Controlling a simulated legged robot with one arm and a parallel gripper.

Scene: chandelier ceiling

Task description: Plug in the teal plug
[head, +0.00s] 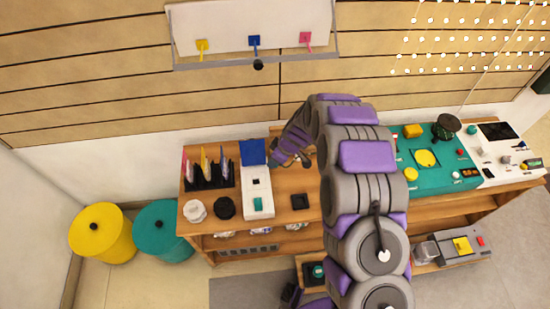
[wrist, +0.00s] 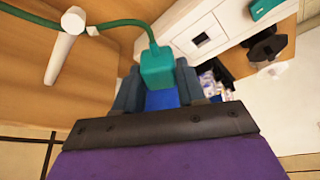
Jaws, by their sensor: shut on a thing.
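My gripper (wrist: 157,86) is shut on the teal plug (wrist: 156,66), which sits between the two fingers in the wrist view. A green cable (wrist: 118,23) runs from the plug's far end to the left. In the head view my gripper (head: 293,161) is over the wooden bench, just right of a white box (head: 258,184) with a raised blue lid (head: 252,152). The box has a small dark square opening (wrist: 200,39) and a teal part (head: 258,203) at its near end. The plug cannot be made out in the head view, and its prongs are hidden.
A white peg (wrist: 63,46) stands beside the cable.

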